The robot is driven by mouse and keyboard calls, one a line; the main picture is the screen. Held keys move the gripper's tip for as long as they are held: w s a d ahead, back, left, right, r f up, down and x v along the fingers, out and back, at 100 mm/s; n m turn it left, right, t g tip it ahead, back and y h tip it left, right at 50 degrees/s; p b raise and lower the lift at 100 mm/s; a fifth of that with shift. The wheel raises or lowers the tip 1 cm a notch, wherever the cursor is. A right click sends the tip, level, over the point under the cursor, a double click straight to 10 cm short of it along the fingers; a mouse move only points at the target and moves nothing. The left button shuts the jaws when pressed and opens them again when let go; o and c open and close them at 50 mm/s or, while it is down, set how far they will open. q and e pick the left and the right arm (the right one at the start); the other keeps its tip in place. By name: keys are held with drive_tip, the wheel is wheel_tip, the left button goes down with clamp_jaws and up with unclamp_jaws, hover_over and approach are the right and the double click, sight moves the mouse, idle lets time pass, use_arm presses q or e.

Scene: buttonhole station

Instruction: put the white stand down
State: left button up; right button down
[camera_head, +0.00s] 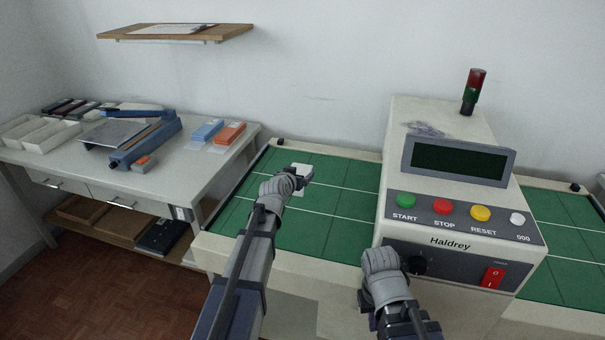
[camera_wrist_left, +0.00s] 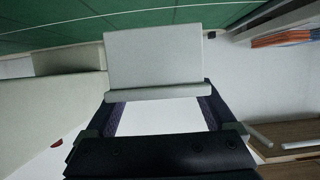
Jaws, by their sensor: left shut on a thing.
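The white stand (camera_head: 302,168) is at the tip of my left gripper (camera_head: 297,180), over the far left part of the green gridded surface. In the left wrist view the stand (camera_wrist_left: 155,58) is a pale flat plate with a thicker lip along one edge. My left gripper (camera_wrist_left: 160,105) is shut on it, with a dark finger at each end of the lip. I cannot tell whether the stand touches the green surface. My right gripper (camera_head: 384,262) is in front of the machine, by its dark knob; its fingertips are not clear.
The Haldrey machine (camera_head: 450,165) stands right of the green surface (camera_head: 335,225), with coloured buttons and a signal lamp (camera_head: 474,92). A side table (camera_head: 205,160) at left holds trays, a blue tool (camera_head: 147,142) and blue and orange packs. The green surface around the stand is clear.

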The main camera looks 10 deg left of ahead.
wheel_tip(320, 180, up, 11)
drive_tip(key=p, duration=1.1)
